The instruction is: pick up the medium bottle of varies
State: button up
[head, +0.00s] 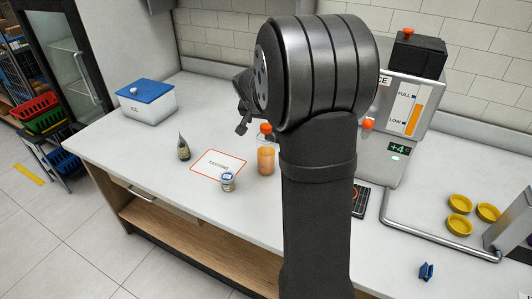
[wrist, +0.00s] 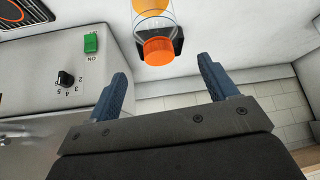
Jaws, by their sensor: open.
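A clear bottle of orange juice (head: 266,160) with an orange cap stands upright on the counter, right of the white mat. In the wrist view its orange cap (wrist: 158,50) points toward my gripper, just ahead of and between the fingertips. My gripper (wrist: 163,69) is open, with two blue fingers apart and nothing between them. In the head view my gripper (head: 243,118) is mostly hidden behind my arm, above and left of the bottle's cap. Any contact with the bottle cannot be told. No size label is readable on the bottle.
A red-bordered mat (head: 207,166), a small blue-lidded jar (head: 228,182) and a dark pointed bottle (head: 183,148) lie left of the juice bottle. A blue-lidded box (head: 148,106) stands at left.

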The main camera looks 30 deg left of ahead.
jog(key=shift+x, duration=4)
jog(key=shift+s, duration=0.1)
jog(key=shift+c, duration=0.5)
jog(key=c, duration=1.5)
jog(key=shift+c, duration=0.2)
